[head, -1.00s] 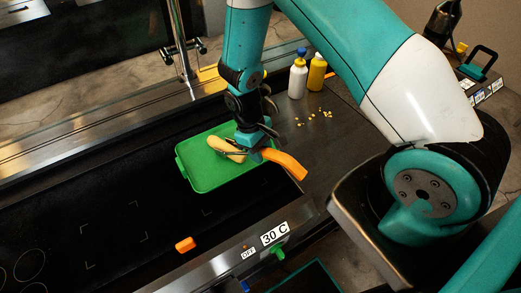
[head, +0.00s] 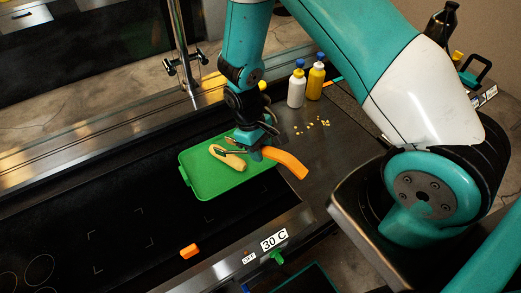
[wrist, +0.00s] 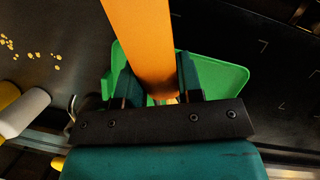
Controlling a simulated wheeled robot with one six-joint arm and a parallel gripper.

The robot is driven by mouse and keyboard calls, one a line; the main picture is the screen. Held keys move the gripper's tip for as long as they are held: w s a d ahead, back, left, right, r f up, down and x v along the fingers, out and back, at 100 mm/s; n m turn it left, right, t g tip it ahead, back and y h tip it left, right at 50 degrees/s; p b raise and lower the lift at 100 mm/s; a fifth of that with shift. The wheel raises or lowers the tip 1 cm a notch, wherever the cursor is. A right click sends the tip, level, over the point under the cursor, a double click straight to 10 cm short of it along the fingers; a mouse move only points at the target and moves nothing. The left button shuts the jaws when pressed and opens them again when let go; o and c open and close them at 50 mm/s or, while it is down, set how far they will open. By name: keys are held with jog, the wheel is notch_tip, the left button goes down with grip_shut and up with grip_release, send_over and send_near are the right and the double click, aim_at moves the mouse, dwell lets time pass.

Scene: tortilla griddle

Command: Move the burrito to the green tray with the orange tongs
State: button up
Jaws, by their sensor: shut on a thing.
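The green tray (head: 213,187) lies on the dark griddle's right part in the head view, and part of it shows in the wrist view (wrist: 229,76). The tan burrito (head: 229,161) rests on the tray, near its middle. My gripper (head: 257,152) is over the tray's right side, shut on the orange tongs (head: 288,163). The handle end of the tongs sticks out to the right past the tray. In the wrist view the tongs (wrist: 142,40) run up between my two fingers. The tip of the tongs lies beside or over the burrito; whether it still touches it I cannot tell.
A white bottle (head: 296,88) and a yellow bottle (head: 315,82) stand behind on the right counter, near scattered yellow bits (head: 313,127). A small orange block (head: 189,251) lies on the griddle's front. The griddle's left side is clear.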

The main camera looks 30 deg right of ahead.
jog(key=shift+r+p, duration=1.5)
jog(key=shift+r, duration=0.75)
jog(key=shift+s+f, duration=0.1)
